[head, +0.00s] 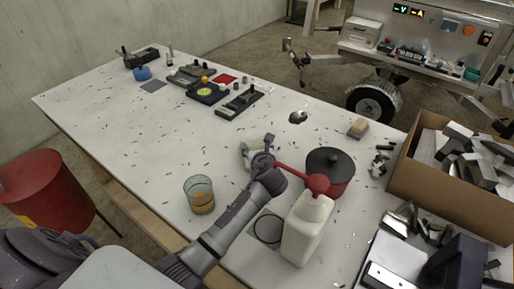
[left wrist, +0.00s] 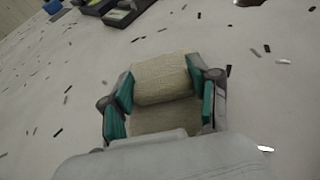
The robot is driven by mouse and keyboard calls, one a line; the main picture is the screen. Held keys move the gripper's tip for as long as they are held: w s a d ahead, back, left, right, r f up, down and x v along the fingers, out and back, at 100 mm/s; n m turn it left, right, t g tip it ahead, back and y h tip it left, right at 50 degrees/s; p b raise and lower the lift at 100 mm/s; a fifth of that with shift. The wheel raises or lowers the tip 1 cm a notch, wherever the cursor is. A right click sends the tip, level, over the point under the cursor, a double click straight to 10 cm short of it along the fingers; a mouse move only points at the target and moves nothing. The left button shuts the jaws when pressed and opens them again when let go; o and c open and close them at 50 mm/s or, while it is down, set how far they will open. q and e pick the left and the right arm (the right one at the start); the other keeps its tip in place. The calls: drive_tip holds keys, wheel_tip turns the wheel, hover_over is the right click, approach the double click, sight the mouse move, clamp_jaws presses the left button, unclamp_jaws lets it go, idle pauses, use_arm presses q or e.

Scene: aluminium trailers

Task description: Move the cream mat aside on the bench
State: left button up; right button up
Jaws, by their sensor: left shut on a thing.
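The cream mat (left wrist: 162,78) is between the teal-padded fingers of my left gripper (left wrist: 163,100) in the left wrist view. The gripper is shut on it, and the mat is bunched or folded there. In the head view, my left gripper (head: 257,150) is over the middle of the bench (head: 130,155). A small pale bit of the mat (head: 247,150) shows beside the fingers, and the rest is hidden by the gripper. I cannot tell if the mat touches the bench top. My right gripper is not in view.
A glass (head: 200,195) stands left of my forearm. A dark red pot (head: 328,172) and a white jug (head: 307,230) stand close on the right. A cardboard box (head: 440,190) of metal pieces is farther right. The bench's left middle holds only scattered chips.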

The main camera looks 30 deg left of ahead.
use_arm(q)
drive_tip(key=o, duration=1.1)
drive_tip(key=shift+f, duration=0.1)
drive_tip(key=shift+o, duration=0.2)
drive_tip(key=shift+d+r, duration=0.1)
drive_tip(key=shift+r, duration=0.1)
drive_tip(key=v, duration=0.7)
drive_tip(key=shift+s+d, duration=0.15)
drive_tip(key=shift+s, duration=0.05)
